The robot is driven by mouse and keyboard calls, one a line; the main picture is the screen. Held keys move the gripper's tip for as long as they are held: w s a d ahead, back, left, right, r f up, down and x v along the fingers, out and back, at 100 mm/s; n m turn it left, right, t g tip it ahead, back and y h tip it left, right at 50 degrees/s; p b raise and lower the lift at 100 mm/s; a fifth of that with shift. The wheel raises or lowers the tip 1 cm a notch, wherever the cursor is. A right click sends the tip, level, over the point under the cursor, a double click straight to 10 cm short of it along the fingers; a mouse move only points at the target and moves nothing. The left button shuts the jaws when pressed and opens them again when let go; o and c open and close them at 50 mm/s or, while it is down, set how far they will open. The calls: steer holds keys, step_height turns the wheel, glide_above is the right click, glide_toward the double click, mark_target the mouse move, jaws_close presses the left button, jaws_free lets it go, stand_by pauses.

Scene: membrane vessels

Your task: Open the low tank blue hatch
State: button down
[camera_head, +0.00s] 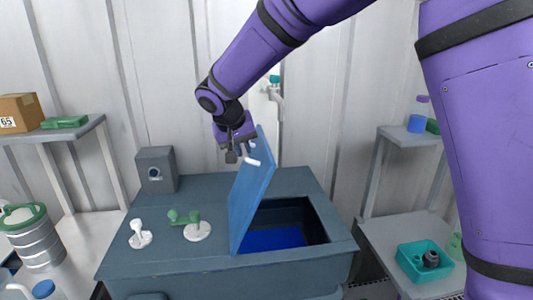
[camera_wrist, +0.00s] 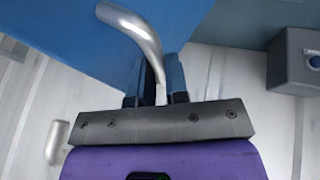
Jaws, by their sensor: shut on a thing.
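The blue hatch face (camera_wrist: 75,30) fills the upper left there.
On the tank top stand a white valve handle (camera_head: 140,236), a green valve handle (camera_head: 186,220) and a grey box (camera_head: 156,170). A tap (camera_head: 274,92) is on the wall behind. Side tables (camera_head: 55,133) stand left and right, the right one with a teal tray (camera_head: 415,270).

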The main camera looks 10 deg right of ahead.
steer(key=a+h, duration=0.2)
steer(key=a, duration=0.7)
steer(key=shift+a+h, duration=0.3)
steer(key=shift+h, duration=0.1)
steer(key=shift+f, duration=0.1)
steer(key=c, duration=1.1)
jaws_free()
steer(key=v, duration=1)
steer(key=shift+s+a+r, duration=0.1)
steer(key=shift+s+r, duration=0.1)
steer(key=shift+r, duration=0.15)
